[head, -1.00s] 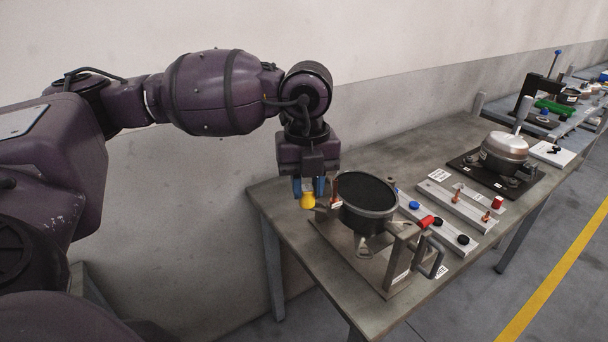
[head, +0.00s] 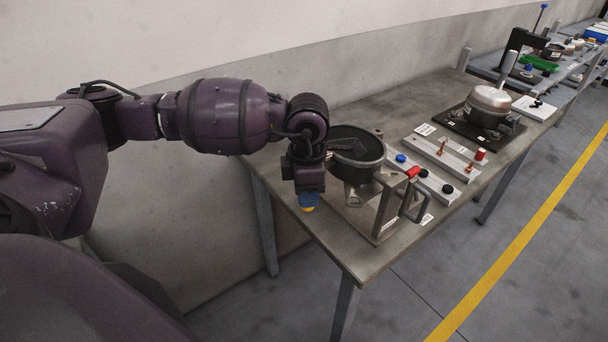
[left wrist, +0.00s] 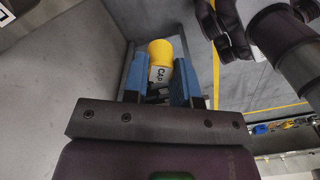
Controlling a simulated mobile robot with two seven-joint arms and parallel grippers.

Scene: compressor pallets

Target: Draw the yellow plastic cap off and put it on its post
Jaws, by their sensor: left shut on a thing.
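My left gripper (head: 308,199) points down at the near-left end of the table, in front of the open black compressor housing (head: 362,172). It is shut on the yellow cap (head: 308,209), whose lower edge shows below the blue fingertips. The cap is clear of the compressor in the head view. I cannot tell which post belongs to it. My right gripper is out of view.
A rail with blue (head: 401,158) and black caps (head: 447,188) lies right of the compressor. A second rail (head: 452,156) has copper-coloured posts and a red cap. A metal bracket with a handle (head: 413,205) stands at the compressor's right. A silver-topped compressor (head: 490,103) stands farther back.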

